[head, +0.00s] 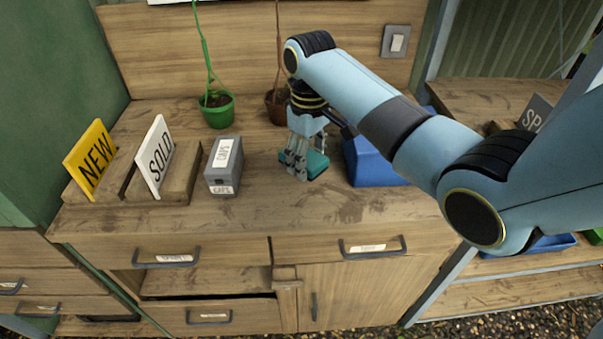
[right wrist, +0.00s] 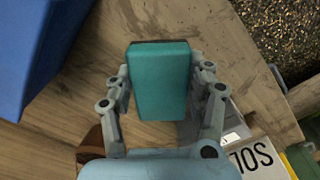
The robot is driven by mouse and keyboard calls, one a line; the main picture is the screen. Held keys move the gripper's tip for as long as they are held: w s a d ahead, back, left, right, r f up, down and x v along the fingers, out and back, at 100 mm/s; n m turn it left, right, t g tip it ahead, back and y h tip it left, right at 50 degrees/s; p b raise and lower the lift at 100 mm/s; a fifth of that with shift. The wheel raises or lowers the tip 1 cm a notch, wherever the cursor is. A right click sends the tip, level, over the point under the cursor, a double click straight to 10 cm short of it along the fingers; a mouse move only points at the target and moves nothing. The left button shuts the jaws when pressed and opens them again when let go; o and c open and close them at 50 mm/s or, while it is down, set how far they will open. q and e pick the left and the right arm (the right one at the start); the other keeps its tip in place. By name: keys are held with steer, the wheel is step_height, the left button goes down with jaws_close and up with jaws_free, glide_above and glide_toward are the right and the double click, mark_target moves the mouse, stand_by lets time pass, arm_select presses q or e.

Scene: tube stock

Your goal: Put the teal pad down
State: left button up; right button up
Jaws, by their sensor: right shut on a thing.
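The teal pad (head: 317,164) is between the fingers of my right gripper (head: 303,167), low over the wooden counter, between the grey box and the blue bin. In the right wrist view the pad (right wrist: 161,82) is a teal block with a dark far edge, and the fingers of my right gripper (right wrist: 161,88) are shut on its two sides. I cannot tell whether the pad touches the counter (head: 250,217). My left gripper is not in view.
A grey box labelled CAPS (head: 223,178) stands left of the gripper. A blue bin (head: 370,165) is close on its right. Potted plants, in a green pot (head: 218,112) and a brown pot (head: 277,108), stand behind. The counter's front is clear.

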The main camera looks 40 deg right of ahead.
mark_target(307, 188)
step_height(307, 188, down, 4)
steer(key=shift+w+r, duration=0.1)
steer(key=shift+r, duration=0.15)
step_height(307, 188, down, 2)
steer(key=shift+f, duration=0.25)
steer(key=o, duration=0.8)
steer(key=shift+f, duration=0.15)
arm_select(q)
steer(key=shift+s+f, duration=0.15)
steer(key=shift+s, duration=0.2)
arm_select(e)
steer(key=o, duration=0.5)
steer(key=shift+c, duration=0.2)
steer(key=shift+r, duration=0.25)
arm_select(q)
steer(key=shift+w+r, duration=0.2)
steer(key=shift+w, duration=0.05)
arm_select(e)
step_height(307, 188, up, 12)
steer(key=shift+f, duration=0.1)
